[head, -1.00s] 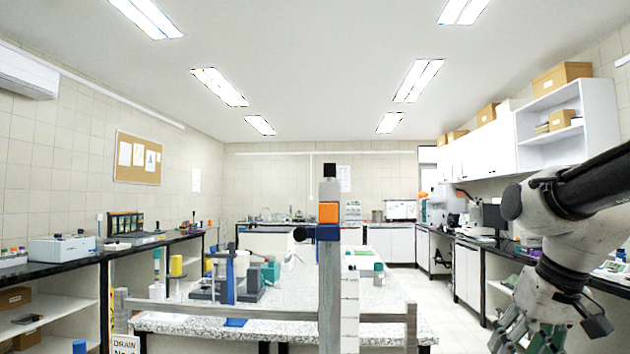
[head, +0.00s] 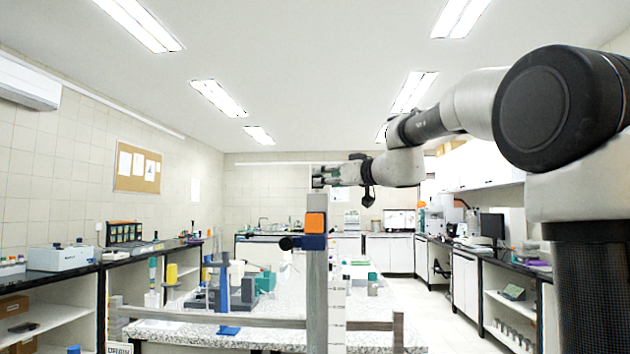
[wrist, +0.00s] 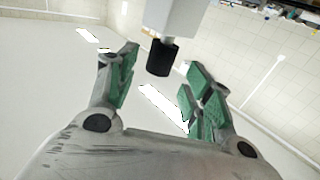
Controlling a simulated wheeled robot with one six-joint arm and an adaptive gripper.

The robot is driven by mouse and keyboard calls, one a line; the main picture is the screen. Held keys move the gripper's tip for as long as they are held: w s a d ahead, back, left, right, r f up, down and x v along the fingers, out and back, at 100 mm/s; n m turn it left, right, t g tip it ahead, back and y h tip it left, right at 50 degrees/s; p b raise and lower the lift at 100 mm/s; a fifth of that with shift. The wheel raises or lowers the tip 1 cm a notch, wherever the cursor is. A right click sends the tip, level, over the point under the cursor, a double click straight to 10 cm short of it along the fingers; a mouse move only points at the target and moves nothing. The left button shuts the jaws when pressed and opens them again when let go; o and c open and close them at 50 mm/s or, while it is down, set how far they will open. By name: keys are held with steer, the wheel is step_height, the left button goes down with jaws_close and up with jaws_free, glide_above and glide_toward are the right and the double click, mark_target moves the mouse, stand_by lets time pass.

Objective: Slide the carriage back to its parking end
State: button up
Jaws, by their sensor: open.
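A grey upright post (head: 316,310) stands in the middle of the head view, in front of a horizontal grey rail (head: 210,318). I cannot tell which of these parts is the carriage. My gripper (head: 318,177) is at the top of the post and hides its black cap. In the wrist view a black cylinder (wrist: 160,57) under a pale block (wrist: 175,15) shows between the spread fingers (wrist: 160,82). The fingers look apart from it.
A speckled bench (head: 180,333) stands behind the rail, with blue and grey equipment (head: 225,290) on it. A white scale strip (head: 337,310) stands right of the post. Shelves and counters line both walls.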

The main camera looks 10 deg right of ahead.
steer(key=x, duration=0.5)
steer(key=shift+c, duration=0.4)
jaws_close()
